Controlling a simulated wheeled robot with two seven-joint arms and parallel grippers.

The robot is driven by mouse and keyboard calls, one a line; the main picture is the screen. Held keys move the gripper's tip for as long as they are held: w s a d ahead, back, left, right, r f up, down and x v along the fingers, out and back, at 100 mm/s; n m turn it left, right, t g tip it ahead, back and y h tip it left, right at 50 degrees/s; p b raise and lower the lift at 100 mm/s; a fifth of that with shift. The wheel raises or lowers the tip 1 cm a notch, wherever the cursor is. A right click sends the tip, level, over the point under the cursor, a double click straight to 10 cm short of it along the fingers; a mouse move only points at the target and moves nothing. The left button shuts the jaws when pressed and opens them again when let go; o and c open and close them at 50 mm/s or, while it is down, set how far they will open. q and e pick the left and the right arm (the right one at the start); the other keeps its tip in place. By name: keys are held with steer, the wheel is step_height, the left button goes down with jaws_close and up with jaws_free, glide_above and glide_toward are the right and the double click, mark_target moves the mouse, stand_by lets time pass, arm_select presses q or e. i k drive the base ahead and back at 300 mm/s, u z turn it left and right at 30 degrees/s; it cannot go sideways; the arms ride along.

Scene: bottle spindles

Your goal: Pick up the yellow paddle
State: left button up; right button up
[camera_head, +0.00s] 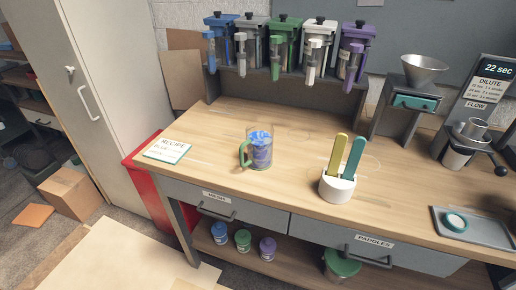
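The yellow paddle (337,154) stands upright in a small white round holder (336,190) on the wooden table, right of centre. A teal paddle (354,157) stands in the same holder, just right of the yellow one and leaning slightly right. The lower ends of both are hidden inside the holder. Neither of my grippers shows in the head view.
A glass mug (260,154) with a green handle and blue contents stands left of the holder. A recipe card (168,150) lies at the left. A grey tray (482,232) sits at the right. Coloured dispensers (285,45) stand behind. The table between mug and holder is clear.

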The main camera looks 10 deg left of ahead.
mark_target(341, 139)
steer(key=k, duration=1.3)
steer(key=u, duration=0.7)
steer(key=i, duration=1.15)
steer(key=z, duration=0.25)
